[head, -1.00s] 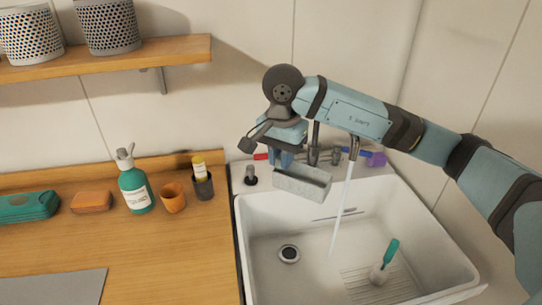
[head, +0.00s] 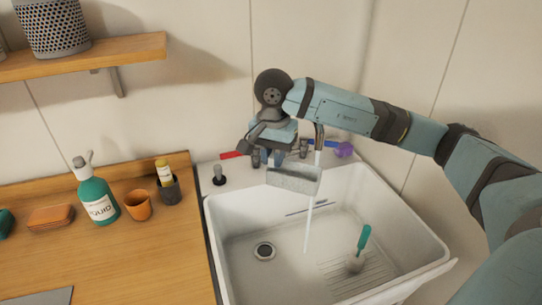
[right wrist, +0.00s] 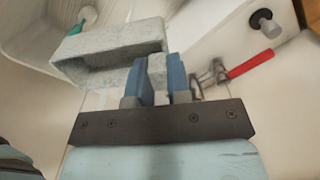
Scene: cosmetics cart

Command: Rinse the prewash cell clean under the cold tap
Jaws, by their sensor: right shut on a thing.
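The prewash cell (head: 292,181) is a pale grey, speckled open box above the back of the sink. My right gripper (head: 278,158) is shut on one wall of it; the right wrist view shows the blue fingers (right wrist: 162,77) at the near wall of the cell (right wrist: 110,52). A thin stream of water (head: 309,215) runs from the spout (head: 319,132) into the sink. It passes at the right end of the cell; I cannot tell whether it hits it. A blue-purple tap handle (head: 344,150) and a red one (head: 231,155) are behind. My left gripper is out of view.
The white sink (head: 225,235) holds a green-handled brush (head: 364,238) on its right and a drain (head: 264,251). Left on the wooden counter (head: 130,260) stand a green bottle (head: 98,195), an orange cup (head: 138,205) and a dark cup (head: 170,190). A shelf (head: 95,60) hangs above.

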